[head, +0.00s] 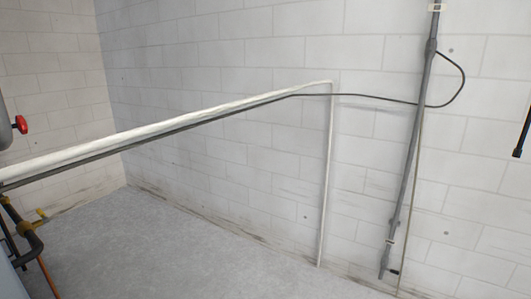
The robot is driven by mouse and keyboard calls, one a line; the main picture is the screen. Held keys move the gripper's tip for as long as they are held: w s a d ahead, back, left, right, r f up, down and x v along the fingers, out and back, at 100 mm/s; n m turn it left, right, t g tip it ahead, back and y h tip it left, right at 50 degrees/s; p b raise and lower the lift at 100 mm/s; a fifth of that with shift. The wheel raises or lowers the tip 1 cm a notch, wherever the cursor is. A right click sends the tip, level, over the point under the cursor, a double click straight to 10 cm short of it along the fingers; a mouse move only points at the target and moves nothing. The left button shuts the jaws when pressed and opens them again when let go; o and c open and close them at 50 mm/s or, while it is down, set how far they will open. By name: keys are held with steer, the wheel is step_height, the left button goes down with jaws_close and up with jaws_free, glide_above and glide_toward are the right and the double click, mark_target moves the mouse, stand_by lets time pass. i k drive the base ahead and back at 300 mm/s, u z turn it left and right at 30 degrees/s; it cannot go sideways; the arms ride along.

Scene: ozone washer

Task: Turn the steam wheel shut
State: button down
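A small red handwheel (20,124) shows at the left edge in the head view, seen nearly edge-on. It sits on the side of a grey rounded body (5,125) that is cut off by the picture edge. No label shows, so I cannot tell for sure that it is the steam wheel, nor how far it is turned. My gripper is not recognisable in this view.
A white pipe (180,125) slants across to the block wall (230,60). A grey pipe (414,150) stands at right. Dark pipework with a yellow handle (41,213) is low left. A black rod (522,135) shows at the right edge. The floor (150,250) is clear.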

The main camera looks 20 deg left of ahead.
mark_target(21, 124)
steer(key=i, duration=2.4)
steer(key=u, duration=3.25)
